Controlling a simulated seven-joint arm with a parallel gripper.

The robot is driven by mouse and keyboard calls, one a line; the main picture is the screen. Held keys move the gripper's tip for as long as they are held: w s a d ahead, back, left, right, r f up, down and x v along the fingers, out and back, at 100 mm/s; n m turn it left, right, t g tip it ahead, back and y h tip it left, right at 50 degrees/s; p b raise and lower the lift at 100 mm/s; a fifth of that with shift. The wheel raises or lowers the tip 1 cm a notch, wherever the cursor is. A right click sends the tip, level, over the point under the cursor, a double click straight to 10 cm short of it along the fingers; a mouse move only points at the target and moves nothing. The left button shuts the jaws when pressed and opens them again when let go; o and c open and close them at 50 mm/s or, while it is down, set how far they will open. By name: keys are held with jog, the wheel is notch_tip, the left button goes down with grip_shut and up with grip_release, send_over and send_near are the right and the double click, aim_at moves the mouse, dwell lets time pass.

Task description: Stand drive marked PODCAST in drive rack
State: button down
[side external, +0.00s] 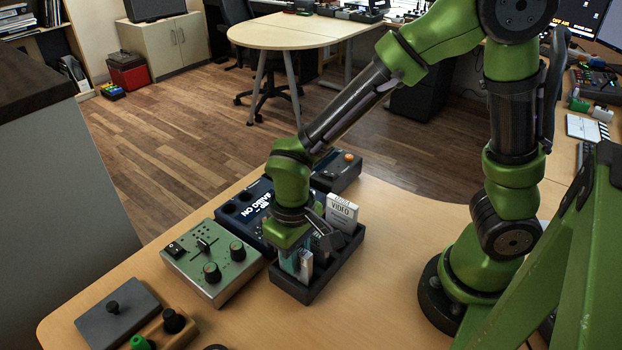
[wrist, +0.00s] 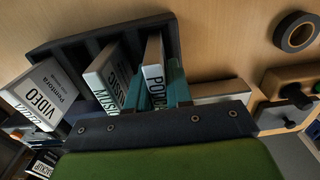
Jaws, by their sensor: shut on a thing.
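The drive marked PODCAST (wrist: 154,75) is a white slab with black letters, between the teal fingers of my gripper (wrist: 158,88) in the wrist view. In the side view my gripper (side external: 297,262) points down at the near left end of the dark drive rack (side external: 322,287); the rack also shows in the wrist view (wrist: 80,47). The held drive is upright at that end of the rack; I cannot tell whether it is fully seated. The drive marked VIDEO (side external: 341,212) stands at the rack's far end, and a drive marked MUSIC (wrist: 108,76) stands between them.
A grey box with an orange knob (side external: 338,172) is behind. A tape roll (wrist: 297,32) lies nearby. The table right of the rack is clear up to my base.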

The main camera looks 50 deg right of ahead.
jog(key=shift+f, duration=0.15)
jog(key=c, duration=0.9)
grip_release()
jog(key=shift+c, duration=0.2)
jog(key=shift+r, duration=2.95)
jog(key=shift+r, duration=2.5)
